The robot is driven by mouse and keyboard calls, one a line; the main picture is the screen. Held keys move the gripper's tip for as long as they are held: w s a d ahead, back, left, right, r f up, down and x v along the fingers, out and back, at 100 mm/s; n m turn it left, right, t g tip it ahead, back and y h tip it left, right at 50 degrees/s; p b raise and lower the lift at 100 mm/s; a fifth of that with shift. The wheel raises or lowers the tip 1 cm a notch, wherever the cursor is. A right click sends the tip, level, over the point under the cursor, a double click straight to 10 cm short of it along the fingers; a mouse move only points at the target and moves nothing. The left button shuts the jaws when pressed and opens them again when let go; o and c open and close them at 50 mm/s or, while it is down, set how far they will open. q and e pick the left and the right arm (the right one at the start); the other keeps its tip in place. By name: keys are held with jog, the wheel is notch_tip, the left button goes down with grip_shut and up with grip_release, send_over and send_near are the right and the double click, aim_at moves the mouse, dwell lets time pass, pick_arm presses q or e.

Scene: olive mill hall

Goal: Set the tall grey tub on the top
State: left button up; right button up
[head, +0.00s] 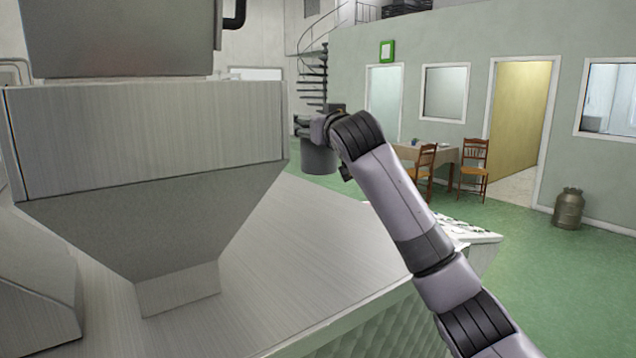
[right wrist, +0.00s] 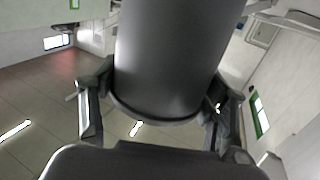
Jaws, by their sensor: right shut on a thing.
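The tall grey tub (head: 319,159) is a dark grey cylinder held in the air beyond the far edge of the steel machine's top, as seen in the head view. My right gripper (head: 304,124) is shut on it near its upper end. In the right wrist view the tub (right wrist: 172,55) fills the upper middle, with a finger of the right gripper (right wrist: 155,105) on each side. The flat brushed-metal top (head: 335,235) lies in front of and below the tub in the picture. My left gripper is not in view.
A large metal hopper (head: 150,140) stands on the left of the top. The top right of it is bare. A louvred panel (head: 470,230) lies at its right edge. Chairs (head: 474,165), a table (head: 440,154) and a milk can (head: 568,208) stand farther off.

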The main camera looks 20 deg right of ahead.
aim_at(320, 168)
jog(key=f, duration=0.2)
jog(key=f+p, duration=0.1)
jog(key=f, duration=0.4)
jog(key=shift+w+d, duration=0.1)
jog(key=shift+w, duration=0.15)
notch_tip(320, 168, down, 2)
jog(key=shift+f+p, duration=0.15)
jog(key=shift+p, duration=0.2)
jog(key=shift+s+f, duration=0.1)
jog(key=shift+f, duration=0.2)
notch_tip(320, 168, down, 3)
jog(key=shift+f, duration=0.2)
jog(key=o, duration=2)
jog(key=shift+r+p, duration=0.1)
jog(key=shift+p, duration=0.25)
jog(key=shift+c, duration=0.2)
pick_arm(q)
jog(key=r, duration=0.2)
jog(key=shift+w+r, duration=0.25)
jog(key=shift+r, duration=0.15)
